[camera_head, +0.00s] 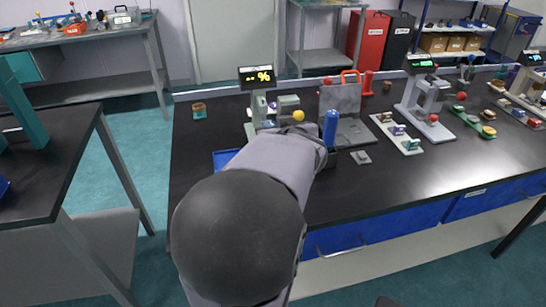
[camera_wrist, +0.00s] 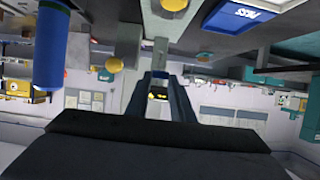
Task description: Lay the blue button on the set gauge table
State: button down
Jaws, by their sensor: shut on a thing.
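The gauge with a percent display (camera_head: 257,78), which I take for the set gauge, stands near the bench's left end. Its grey body (camera_head: 259,105) is partly behind my arm, and I cannot make out its table. A lit display (camera_wrist: 158,94) shows between my fingers in the wrist view. My gripper (camera_wrist: 160,76) is close to the gauge, with two dark blue fingers near together on something I cannot make out clearly. In the head view my arm hides the gripper. I cannot pick out the blue button in either view.
A blue cylinder (camera_head: 330,128) stands beside my wrist and shows large in the wrist view (camera_wrist: 49,48). A yellow ball knob (camera_head: 298,115) is close by. A grey stand (camera_head: 342,98) and other instruments (camera_head: 425,105) fill the right. Bare bench (camera_head: 205,145) lies left.

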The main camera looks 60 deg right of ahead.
notch_tip(320, 180, down, 5)
jog(key=b, duration=0.2)
jog(key=shift+f+b, duration=0.15)
jog(key=shift+b, duration=0.2)
jog(key=shift+f, duration=0.1)
jog(key=shift+f+b, duration=1.1)
jog(key=shift+f, duration=0.65)
jog(key=shift+f, duration=0.15)
jog(key=c, duration=1.5)
grip_release()
jog(key=shift+c, duration=0.2)
